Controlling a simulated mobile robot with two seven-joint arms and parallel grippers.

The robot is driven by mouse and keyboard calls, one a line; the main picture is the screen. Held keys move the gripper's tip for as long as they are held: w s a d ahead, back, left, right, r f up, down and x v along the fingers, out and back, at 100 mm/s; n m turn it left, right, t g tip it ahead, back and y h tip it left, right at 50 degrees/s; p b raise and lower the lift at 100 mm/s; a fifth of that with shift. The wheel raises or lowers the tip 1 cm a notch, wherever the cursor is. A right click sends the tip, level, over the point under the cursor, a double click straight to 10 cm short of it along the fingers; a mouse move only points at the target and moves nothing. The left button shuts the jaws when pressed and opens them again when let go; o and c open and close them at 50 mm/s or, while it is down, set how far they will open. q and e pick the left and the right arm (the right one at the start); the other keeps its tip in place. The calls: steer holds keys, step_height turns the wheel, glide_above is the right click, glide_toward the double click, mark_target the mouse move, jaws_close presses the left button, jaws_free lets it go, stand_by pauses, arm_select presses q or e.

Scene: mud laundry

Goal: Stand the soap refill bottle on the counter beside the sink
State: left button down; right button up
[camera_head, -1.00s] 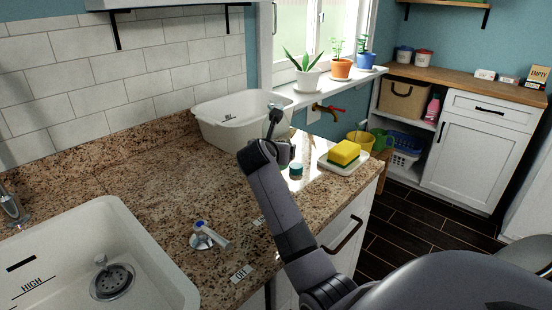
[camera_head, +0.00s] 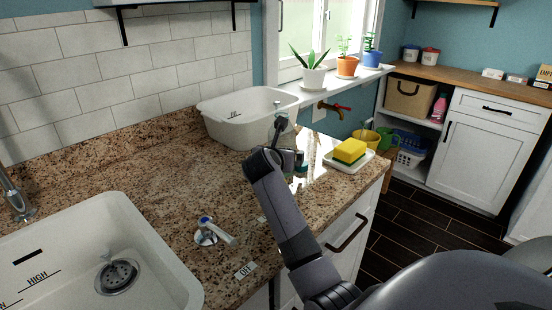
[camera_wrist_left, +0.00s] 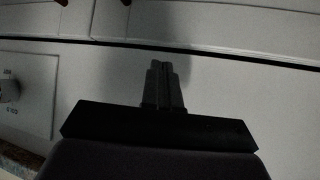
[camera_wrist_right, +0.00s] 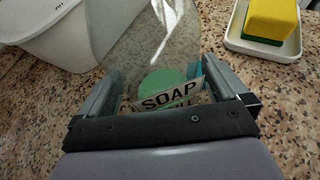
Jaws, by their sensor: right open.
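The soap refill bottle (camera_wrist_right: 165,45) is clear with green contents and a white SOAP label. In the right wrist view it lies between the fingers of my right gripper (camera_wrist_right: 155,95), which is open around it; contact with the fingers is unclear. In the head view my right gripper (camera_head: 278,150) is over the counter (camera_head: 150,180), in front of the white tub, and mostly hides the bottle. Whether the bottle rests on the counter I cannot tell. The sink (camera_head: 60,225) is at lower left. My left gripper (camera_wrist_left: 160,82) looks shut and empty, facing pale cabinet fronts.
A white tub (camera_head: 240,120) stands behind my right gripper. A yellow and green sponge (camera_head: 349,151) sits on a white dish (camera_head: 345,165) to the right, near the counter's edge. The counter between sink and tub is clear.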

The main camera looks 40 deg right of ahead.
steer(key=v, duration=1.1)
steer(key=shift+s+p, duration=0.2)
steer(key=shift+p, duration=0.15)
steer(key=shift+a, duration=0.15)
